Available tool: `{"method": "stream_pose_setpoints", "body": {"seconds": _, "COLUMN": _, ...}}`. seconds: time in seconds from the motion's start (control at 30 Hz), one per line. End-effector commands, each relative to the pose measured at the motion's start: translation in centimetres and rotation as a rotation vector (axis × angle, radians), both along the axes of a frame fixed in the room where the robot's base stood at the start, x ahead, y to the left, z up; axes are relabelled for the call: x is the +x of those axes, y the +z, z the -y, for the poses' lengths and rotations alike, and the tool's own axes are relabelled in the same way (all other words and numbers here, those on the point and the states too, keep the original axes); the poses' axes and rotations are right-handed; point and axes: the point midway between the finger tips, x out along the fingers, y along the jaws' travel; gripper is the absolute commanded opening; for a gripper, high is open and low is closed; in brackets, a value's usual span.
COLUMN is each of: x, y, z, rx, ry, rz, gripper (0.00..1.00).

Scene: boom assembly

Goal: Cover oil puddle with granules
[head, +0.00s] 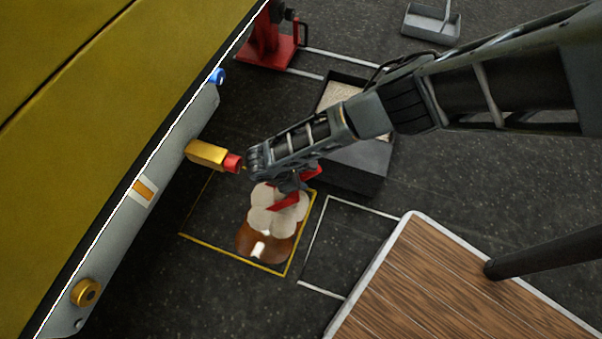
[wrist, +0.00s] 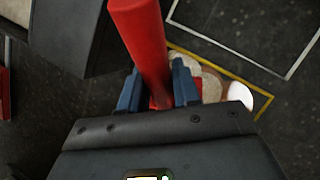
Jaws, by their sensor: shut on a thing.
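My gripper (head: 290,184) is shut on a red scoop (head: 287,201) above the floor. In the wrist view the scoop's red handle (wrist: 140,40) stands between the blue-grey fingers (wrist: 158,88). The brown, shiny oil puddle (head: 255,246) lies inside a yellow floor outline. Several pale, round granule patches (head: 270,222) cover its upper part, and brown oil shows at the lower part. The scoop is over the patches; whether it holds granules I cannot tell. A dark bin (head: 357,168) with beige granules (head: 338,92) stands behind, partly hidden by my arm.
A yellow machine (head: 120,60) fills the left, with a brass fitting with a red tip (head: 232,163) sticking out close to my gripper. A wooden-topped platform (head: 460,280) is at lower right. A red stand (head: 268,45) and a grey dustpan (head: 432,24) are at the back.

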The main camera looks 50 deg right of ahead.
Motion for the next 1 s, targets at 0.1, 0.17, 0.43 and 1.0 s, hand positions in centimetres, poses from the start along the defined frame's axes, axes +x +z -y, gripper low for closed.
{"method": "stream_pose_setpoints", "body": {"seconds": 0.1, "x": -0.2, "y": 0.0, "z": -0.8, "rx": 0.0, "ry": 0.002, "rz": -0.001, "gripper": 0.0}}
{"method": "stream_pose_setpoints", "body": {"seconds": 0.17, "x": -0.3, "y": 0.0, "z": -1.1, "rx": 0.0, "ry": 0.002, "rz": -0.001, "gripper": 0.0}}
{"method": "stream_pose_setpoints", "body": {"seconds": 0.43, "x": -0.9, "y": 0.0, "z": -2.7, "rx": 0.0, "ry": 0.002, "rz": 0.0, "gripper": 0.0}}
{"method": "stream_pose_setpoints", "body": {"seconds": 1.0, "x": -2.0, "y": 0.1, "z": -6.2, "rx": 0.0, "ry": 0.001, "rz": 0.0, "gripper": 0.0}}
